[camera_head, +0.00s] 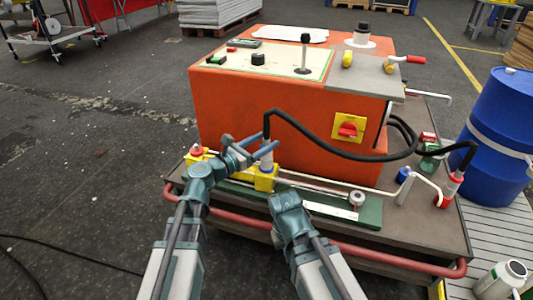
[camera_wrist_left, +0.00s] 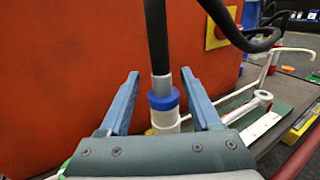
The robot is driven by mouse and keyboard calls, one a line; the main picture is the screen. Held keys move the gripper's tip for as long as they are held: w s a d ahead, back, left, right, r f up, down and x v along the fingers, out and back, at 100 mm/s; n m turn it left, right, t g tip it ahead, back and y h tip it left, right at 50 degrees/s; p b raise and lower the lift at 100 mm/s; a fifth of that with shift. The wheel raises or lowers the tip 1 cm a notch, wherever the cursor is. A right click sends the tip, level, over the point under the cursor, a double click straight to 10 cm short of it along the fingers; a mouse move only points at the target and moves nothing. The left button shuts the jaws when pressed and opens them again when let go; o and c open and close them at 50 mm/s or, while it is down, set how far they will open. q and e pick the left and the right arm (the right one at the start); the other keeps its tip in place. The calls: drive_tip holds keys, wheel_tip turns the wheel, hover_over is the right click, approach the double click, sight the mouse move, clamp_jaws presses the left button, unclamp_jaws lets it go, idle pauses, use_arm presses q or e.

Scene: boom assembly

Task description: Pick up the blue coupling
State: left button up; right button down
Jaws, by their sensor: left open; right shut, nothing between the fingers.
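The blue coupling (camera_wrist_left: 164,100) has a blue ring below a grey sleeve, at the lower end of a black hose, upright on a pale socket. In the head view, its pale body (camera_head: 267,160) shows beside the yellow block, partly hidden by a finger. My left gripper (camera_head: 266,143) is open, its fingers on either side of the coupling; in the left wrist view, the gripper (camera_wrist_left: 160,75) has a visible gap on both sides of it. My right gripper (camera_head: 286,202) is shut and empty, in front of the green rail.
An orange machine (camera_head: 270,105) stands right behind the coupling. The hose (camera_head: 330,147) arches right to a red-ringed fitting (camera_head: 450,190). A yellow block (camera_head: 265,182), green rail (camera_head: 372,212) and red bar (camera_head: 360,252) lie in front. A blue barrel (camera_head: 497,135) stands right.

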use_arm(q)
drive_tip(key=x, duration=0.4)
drive_tip(key=shift+d, duration=0.15)
clamp_jaws()
idle(1.2)
